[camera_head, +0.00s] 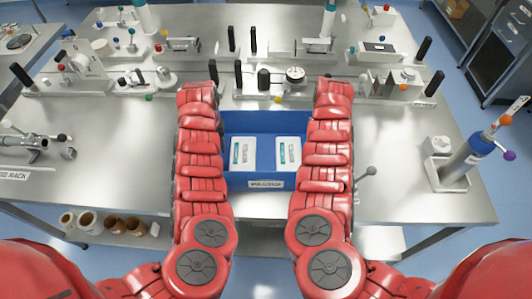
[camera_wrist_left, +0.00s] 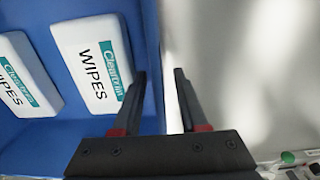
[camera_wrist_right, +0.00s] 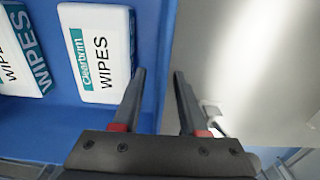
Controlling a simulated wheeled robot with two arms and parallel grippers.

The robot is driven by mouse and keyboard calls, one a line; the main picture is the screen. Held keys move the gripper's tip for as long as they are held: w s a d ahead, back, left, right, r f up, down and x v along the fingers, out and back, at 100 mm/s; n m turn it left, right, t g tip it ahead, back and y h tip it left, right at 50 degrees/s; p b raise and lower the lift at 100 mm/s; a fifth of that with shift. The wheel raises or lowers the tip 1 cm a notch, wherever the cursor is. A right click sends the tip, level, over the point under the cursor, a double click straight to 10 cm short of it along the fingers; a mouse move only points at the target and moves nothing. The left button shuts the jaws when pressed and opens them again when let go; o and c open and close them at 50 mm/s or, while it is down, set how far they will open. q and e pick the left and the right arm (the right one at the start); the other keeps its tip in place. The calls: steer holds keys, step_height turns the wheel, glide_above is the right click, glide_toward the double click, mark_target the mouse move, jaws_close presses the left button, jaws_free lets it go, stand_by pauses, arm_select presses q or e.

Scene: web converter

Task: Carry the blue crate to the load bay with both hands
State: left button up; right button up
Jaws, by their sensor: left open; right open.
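The blue crate (camera_head: 238,183) sits on the steel table between my two forearms in the head view. Its front label is partly readable, and two white wipes packs (camera_head: 243,153) (camera_head: 288,152) lie inside. My forearms cover its left and right sides and hide both grippers there. In the left wrist view my left gripper (camera_wrist_left: 160,75) is open, one finger on each side of the crate's side wall (camera_wrist_left: 150,45). In the right wrist view my right gripper (camera_wrist_right: 158,75) is open, likewise straddling the opposite wall (camera_wrist_right: 158,45). I cannot tell whether the fingers touch the walls.
The steel table (camera_head: 115,185) has bare areas left and right of my arms. Fixtures with black handles, including a dial gauge (camera_head: 295,75), stand behind the crate. Rolls (camera_head: 90,222) lie on a lower shelf at left.

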arm_select(q)
steer(key=shift+c, duration=0.3)
arm_select(e)
steer(key=shift+c, duration=0.3)
arm_select(q)
jaws_close()
arm_select(e)
jaws_close()
stand_by(0.5)
